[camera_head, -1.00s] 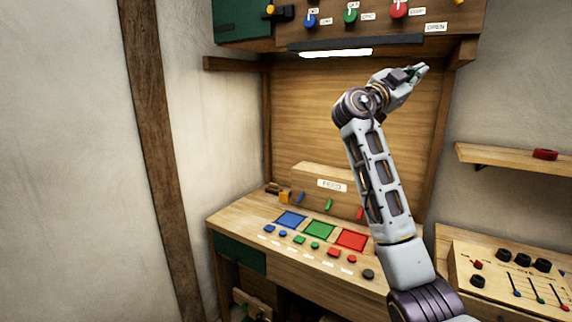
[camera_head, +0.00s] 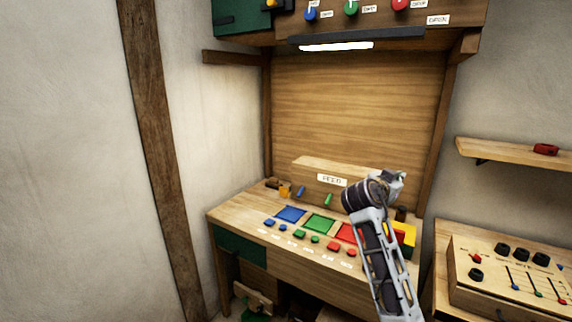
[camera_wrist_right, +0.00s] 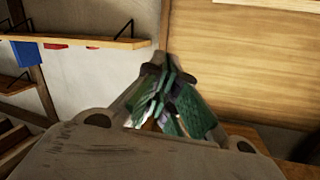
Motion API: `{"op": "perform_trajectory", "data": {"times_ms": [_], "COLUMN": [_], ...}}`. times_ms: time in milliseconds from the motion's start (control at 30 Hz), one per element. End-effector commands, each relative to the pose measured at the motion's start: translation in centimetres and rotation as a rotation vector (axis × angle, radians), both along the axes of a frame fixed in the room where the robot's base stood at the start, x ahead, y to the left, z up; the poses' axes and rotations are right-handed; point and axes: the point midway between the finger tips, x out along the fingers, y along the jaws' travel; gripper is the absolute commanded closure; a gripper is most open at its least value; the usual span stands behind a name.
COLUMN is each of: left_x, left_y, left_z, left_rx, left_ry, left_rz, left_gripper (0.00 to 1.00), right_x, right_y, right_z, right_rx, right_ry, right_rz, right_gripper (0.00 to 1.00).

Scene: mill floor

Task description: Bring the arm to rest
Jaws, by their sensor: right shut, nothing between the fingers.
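My right arm (camera_head: 383,262) rises in front of the bench in the head view, with its wrist over the right part of the bench. My right gripper (camera_head: 397,179) is at the top end of the arm, mostly hidden behind the wrist. In the right wrist view the same gripper (camera_wrist_right: 172,98) shows its green-padded fingers closed together with nothing between them. It is clear of the bench, with the wooden back panel behind it. My left gripper is in neither view.
The bench (camera_head: 235,214) carries blue (camera_head: 290,214), green (camera_head: 319,222) and red squares, small buttons and a feed box (camera_head: 310,170). A yellow and red thing (camera_head: 409,236) stands beside my arm. A control box (camera_head: 490,275) and shelf (camera_head: 510,154) are at right.

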Motion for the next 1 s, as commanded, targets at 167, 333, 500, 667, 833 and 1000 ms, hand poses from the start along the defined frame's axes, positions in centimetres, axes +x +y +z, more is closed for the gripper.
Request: {"op": "perform_trajectory", "data": {"times_ms": [167, 333, 500, 667, 833, 1000], "left_x": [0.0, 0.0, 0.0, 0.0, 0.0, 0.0], "left_y": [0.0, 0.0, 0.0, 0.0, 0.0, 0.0], "left_z": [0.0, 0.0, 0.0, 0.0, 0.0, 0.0], "left_rx": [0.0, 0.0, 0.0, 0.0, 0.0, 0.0], "left_ry": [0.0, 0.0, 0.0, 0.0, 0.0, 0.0], "left_rz": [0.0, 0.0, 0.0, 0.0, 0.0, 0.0], "left_gripper": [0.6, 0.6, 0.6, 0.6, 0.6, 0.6], "right_x": [-1.3, -2.8, -4.7, -6.8, -9.3, -12.1], "right_y": [0.2, 0.6, 1.1, 1.6, 2.2, 2.9], "right_z": [-5.4, -10.0, -14.3, -18.2, -22.1, -25.5], "right_rx": [0.014, 0.027, 0.038, 0.048, 0.059, 0.069], "right_ry": [0.115, 0.221, 0.323, 0.418, 0.515, 0.609], "right_rz": [0.049, 0.098, 0.153, 0.207, 0.269, 0.334], "right_gripper": [1.0, 1.0, 1.0, 1.0, 1.0, 1.0]}}
